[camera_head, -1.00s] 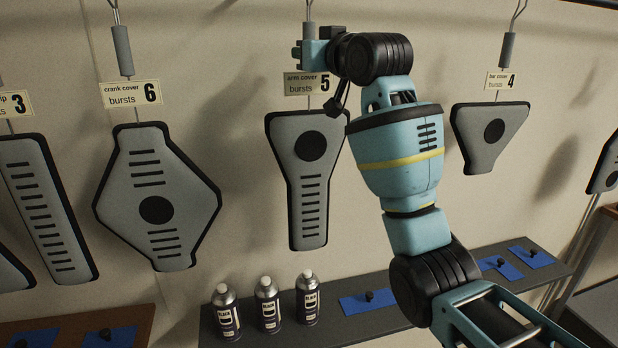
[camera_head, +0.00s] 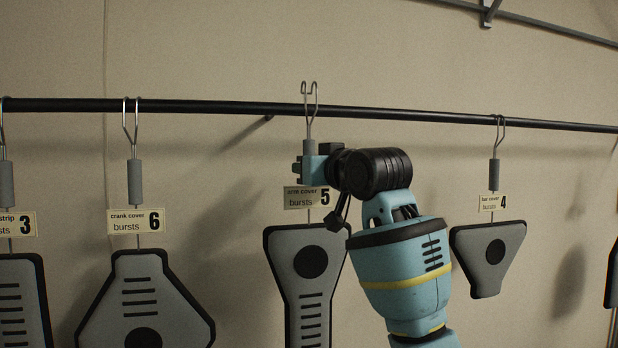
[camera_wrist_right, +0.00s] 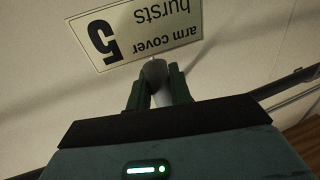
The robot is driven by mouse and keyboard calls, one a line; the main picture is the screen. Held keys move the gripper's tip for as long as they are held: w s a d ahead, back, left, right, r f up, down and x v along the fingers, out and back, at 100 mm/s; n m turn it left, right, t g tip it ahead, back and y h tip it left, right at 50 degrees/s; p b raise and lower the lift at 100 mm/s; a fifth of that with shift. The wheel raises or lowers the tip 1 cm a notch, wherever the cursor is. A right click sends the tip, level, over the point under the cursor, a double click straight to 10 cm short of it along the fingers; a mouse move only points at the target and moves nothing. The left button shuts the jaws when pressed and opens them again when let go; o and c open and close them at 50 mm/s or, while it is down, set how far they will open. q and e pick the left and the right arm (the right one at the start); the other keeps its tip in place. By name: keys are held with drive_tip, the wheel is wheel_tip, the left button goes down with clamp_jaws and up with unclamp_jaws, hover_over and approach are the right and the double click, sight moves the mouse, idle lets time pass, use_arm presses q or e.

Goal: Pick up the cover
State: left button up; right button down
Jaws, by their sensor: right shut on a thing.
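The arm cover (camera_head: 311,262), grey with a black edge, hangs in the middle of the head view under its "arm cover bursts 5" tag (camera_head: 305,197). Its grey handle (camera_head: 309,150) has a wire hook (camera_head: 310,92) on top. My right gripper (camera_head: 308,170) is shut on this handle, just above the tag. The right wrist view shows the gripper's fingers (camera_wrist_right: 160,90) around the handle and the tag (camera_wrist_right: 140,32) beyond. The hook top stands higher against the rail (camera_head: 400,115) than the neighbouring hooks; I cannot tell if it touches the rail. My left gripper is not in view.
The crank cover (camera_head: 143,290) hangs to the left and the bar cover (camera_head: 488,258) to the right, each on its own hook. Another cover (camera_head: 20,300) hangs at far left. The wall (camera_head: 230,60) is close behind. A metal bracket (camera_head: 490,12) shows above the rail.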

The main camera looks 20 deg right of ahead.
drive_tip(key=s+a, duration=0.1)
drive_tip(key=s, duration=0.6)
drive_tip(key=s+a+r, duration=0.1)
drive_tip(key=s+a, duration=0.1)
drive_tip(key=s, duration=0.5)
drive_tip(key=shift+a+r, duration=0.25)
drive_tip(key=c, duration=1.8)
unclamp_jaws()
clamp_jaws()
